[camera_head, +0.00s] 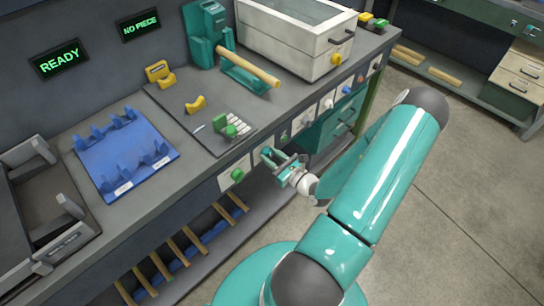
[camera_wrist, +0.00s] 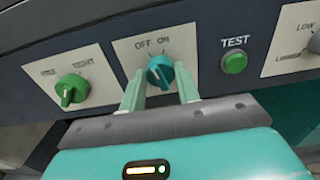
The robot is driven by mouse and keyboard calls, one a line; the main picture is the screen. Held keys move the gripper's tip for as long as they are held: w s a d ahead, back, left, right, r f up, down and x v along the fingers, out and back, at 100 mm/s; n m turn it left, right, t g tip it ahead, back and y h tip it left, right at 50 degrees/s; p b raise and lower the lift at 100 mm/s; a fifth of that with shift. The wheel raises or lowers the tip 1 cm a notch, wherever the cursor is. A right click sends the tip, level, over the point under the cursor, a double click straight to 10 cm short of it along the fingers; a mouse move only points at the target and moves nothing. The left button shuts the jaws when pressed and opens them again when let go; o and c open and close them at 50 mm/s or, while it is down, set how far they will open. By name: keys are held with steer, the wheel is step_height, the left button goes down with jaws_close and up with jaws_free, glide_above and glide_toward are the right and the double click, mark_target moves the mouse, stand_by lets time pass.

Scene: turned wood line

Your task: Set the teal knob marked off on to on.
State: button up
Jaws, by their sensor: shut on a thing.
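The teal knob (camera_wrist: 160,69) sits on a white plate (camera_wrist: 128,48) marked OFF and ON, in the middle of the wrist view. My gripper (camera_wrist: 159,80) has one finger on each side of the knob and is shut on it. A small pale mark shows on the knob face, but I cannot tell exactly which way it points.
Left of the knob is a green knob (camera_wrist: 72,90) on its own plate. Right of it are a green TEST button (camera_wrist: 234,62) and a LOW-marked plate (camera_wrist: 294,42). A READY display (camera_head: 59,61) and a NO PIECE display (camera_head: 140,25) are lit behind the bench.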

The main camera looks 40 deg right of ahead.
steer(key=m, duration=0.4)
steer(key=shift+m, duration=1.5)
steer(key=shift+s, duration=0.1)
steer(key=o, duration=1)
steer(key=s, duration=1.3)
steer(key=shift+s+d, duration=0.25)
steer(key=shift+s, duration=0.1)
